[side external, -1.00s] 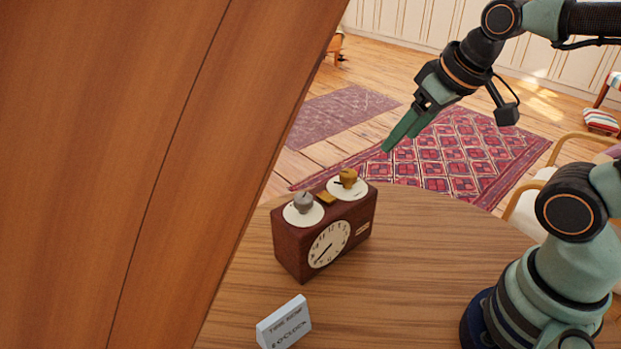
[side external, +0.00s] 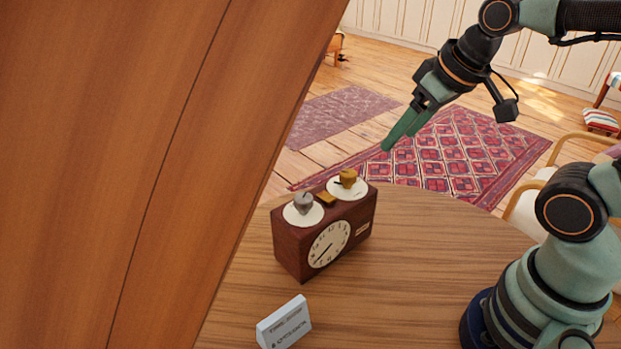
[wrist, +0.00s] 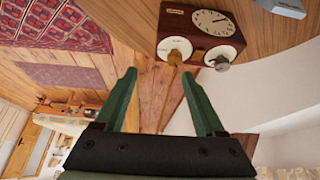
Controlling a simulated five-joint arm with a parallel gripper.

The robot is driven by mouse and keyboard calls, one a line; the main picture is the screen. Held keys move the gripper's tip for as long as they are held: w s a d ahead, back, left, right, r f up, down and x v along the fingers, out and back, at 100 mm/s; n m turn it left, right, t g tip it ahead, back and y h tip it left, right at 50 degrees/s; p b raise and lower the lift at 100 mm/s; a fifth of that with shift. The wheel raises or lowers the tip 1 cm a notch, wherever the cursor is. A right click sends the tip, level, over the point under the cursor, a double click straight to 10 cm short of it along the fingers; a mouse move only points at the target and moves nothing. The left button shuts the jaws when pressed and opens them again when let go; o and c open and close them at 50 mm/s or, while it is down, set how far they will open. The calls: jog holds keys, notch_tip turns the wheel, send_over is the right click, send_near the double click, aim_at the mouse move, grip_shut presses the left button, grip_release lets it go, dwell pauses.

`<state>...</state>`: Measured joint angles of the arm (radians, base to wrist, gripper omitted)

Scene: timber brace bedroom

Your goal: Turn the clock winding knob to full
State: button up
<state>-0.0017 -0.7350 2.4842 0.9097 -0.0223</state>
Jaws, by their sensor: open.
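A dark red-brown clock (side external: 290,246) with a round white face stands on the wooden table. Two knobs sit on white discs on its top: a silver knob (side external: 303,202) at the left and a brass knob (side external: 348,178) at the right. The clock (wrist: 200,38) also shows in the wrist view, with the brass knob (wrist: 175,58) and the silver knob (wrist: 221,63) on its near side. My gripper (side external: 395,147) has green fingers and is in the air above and to the right of the clock, touching nothing. In the wrist view the fingers are apart and empty.
A small white sign (side external: 284,323) stands in front of the clock; its text is too blurred to read. A large wooden panel (side external: 130,170) fills the left of the side view. The table (side external: 420,240) is clear right of the clock.

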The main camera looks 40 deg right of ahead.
jog(key=n, duration=0.1)
jog(key=n+g, duration=0.6)
jog(key=n, duration=0.6)
send_near(348, 173)
notch_tip(348, 173, down, 9)
jog(key=shift+s+r, duration=0.15)
jog(key=shift+r, duration=0.05)
grip_shut()
